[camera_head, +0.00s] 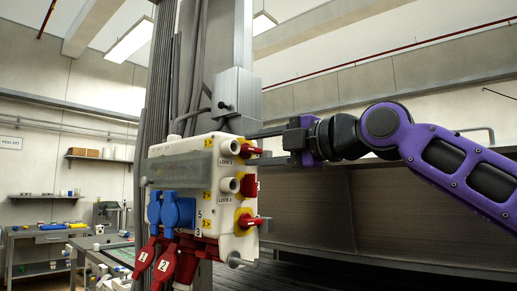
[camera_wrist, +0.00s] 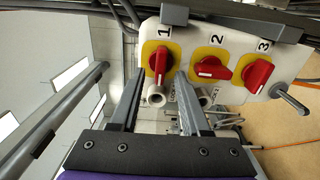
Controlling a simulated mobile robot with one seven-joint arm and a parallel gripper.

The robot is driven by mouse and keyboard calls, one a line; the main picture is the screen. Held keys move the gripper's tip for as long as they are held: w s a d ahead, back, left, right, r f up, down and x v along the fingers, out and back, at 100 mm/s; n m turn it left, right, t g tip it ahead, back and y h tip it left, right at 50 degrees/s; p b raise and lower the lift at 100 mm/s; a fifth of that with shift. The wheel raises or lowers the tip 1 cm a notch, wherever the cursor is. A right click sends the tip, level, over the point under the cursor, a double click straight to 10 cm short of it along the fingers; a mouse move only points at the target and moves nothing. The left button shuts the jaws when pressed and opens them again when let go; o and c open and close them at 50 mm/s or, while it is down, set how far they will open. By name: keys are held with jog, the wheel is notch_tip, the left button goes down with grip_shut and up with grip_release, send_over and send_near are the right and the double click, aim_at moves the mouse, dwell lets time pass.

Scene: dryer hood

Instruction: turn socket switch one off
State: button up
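The white socket box (camera_head: 187,168) hangs on a grey column. Its side carries three red rotary switches on yellow plates. In the wrist view, switch one (camera_wrist: 161,58) is under the label 1, its red handle pointing along the picture's vertical. It also shows as the top red switch in the head view (camera_head: 248,150). My gripper (camera_wrist: 160,78) is open, its two grey fingers apart on either side of switch one's handle; contact cannot be told. In the head view my gripper (camera_head: 254,134) reaches in from the right at the top switch.
Switch two (camera_wrist: 208,71) has its handle roughly sideways, and switch three (camera_wrist: 258,76) is tilted. White round lock sockets (camera_head: 229,147) sit beside the switches. Blue sockets (camera_head: 178,211) and red plugs (camera_head: 186,262) are below. A grey rod (camera_wrist: 292,100) sticks out near switch three.

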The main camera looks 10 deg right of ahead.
jog(key=v, duration=1.7)
jog(key=shift+s+b, duration=0.15)
jog(key=shift+b, duration=0.15)
jog(key=s+a+f+m+g+h+p, duration=0.1)
jog(key=s+a+f+m+g+h, duration=0.15)
jog(key=a+f+m, duration=0.5)
jog(key=s+a+f+m+g+h+p, duration=0.1)
jog(key=a+f+m+h, duration=0.3)
jog(key=f, duration=0.6)
notch_tip(320, 180, down, 26)
jog(key=d+m+g+h, duration=0.2)
jog(key=m+g+h, duration=0.2)
jog(key=m, duration=1)
jog(key=shift+s+r+g, duration=0.25)
jog(key=shift+s+g, duration=0.15)
jog(key=shift+g, duration=0.35)
